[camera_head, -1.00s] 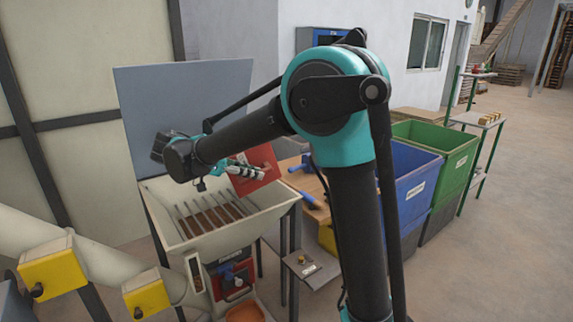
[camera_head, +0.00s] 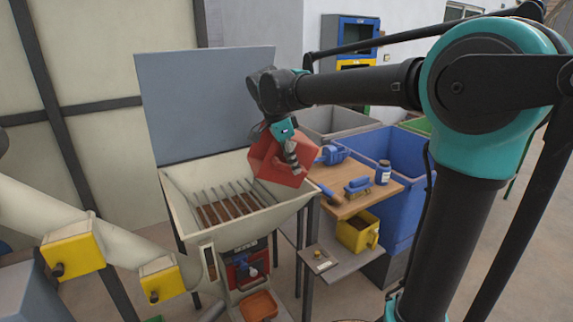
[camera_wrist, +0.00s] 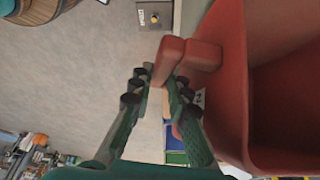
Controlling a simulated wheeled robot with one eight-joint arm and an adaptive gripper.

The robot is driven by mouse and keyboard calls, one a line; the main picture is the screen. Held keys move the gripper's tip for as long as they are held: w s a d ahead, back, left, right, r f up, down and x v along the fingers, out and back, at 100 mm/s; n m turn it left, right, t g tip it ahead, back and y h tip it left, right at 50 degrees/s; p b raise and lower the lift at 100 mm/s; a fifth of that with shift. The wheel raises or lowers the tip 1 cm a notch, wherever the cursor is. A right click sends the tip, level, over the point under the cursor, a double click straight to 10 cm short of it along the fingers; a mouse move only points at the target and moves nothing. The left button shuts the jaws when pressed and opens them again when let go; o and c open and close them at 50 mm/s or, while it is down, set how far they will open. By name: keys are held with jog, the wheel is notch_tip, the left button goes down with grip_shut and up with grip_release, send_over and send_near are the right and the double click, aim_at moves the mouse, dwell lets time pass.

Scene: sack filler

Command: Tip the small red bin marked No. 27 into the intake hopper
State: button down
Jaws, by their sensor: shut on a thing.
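The small red bin (camera_head: 262,158) hangs tilted in my gripper (camera_head: 291,153), over the right rear rim of the intake hopper (camera_head: 218,236). My gripper is shut on its handle; in the wrist view the fingers (camera_wrist: 160,88) close around the red handle (camera_wrist: 190,54). The bin (camera_wrist: 234,75) fills the right of that view, and the part of its inside that shows is bare red. A partly hidden white label shows on it; the full number cannot be read. The hopper is cream, with a bar grate (camera_head: 225,203) over brown material.
A grey panel (camera_head: 205,100) stands behind the hopper. On its right are a wooden bench (camera_head: 345,207) with blue tools, a yellow container (camera_head: 357,233) below, and a blue bin (camera_head: 400,151). Yellow boxes (camera_head: 72,252) sit on the pipe at left.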

aim_at(291, 172)
jog(key=y, duration=0.2)
jog(key=d+g+y, duration=0.1)
jog(key=g+y, duration=0.1)
jog(key=y, duration=0.1)
jog(key=shift+w+d+r+y, duration=0.25)
jog(key=shift+w+d+y, duration=0.05)
jog(key=shift+w+d, duration=0.05)
jog(key=f+y, duration=0.1)
jog(key=a+f+g+y, duration=0.1)
jog(key=y, duration=0.1)
jog(key=shift+s+a, duration=0.1)
jog(key=shift+s, duration=0.1)
jog(key=shift+s+a+f+g+y, duration=0.1)
jog(key=shift+a+f+g+y, duration=0.25)
jog(key=shift+y, duration=0.3)
jog(key=shift+s+a+f+g+y, duration=0.15)
jog(key=shift+f+g+y, duration=0.2)
jog(key=shift+y, duration=0.3)
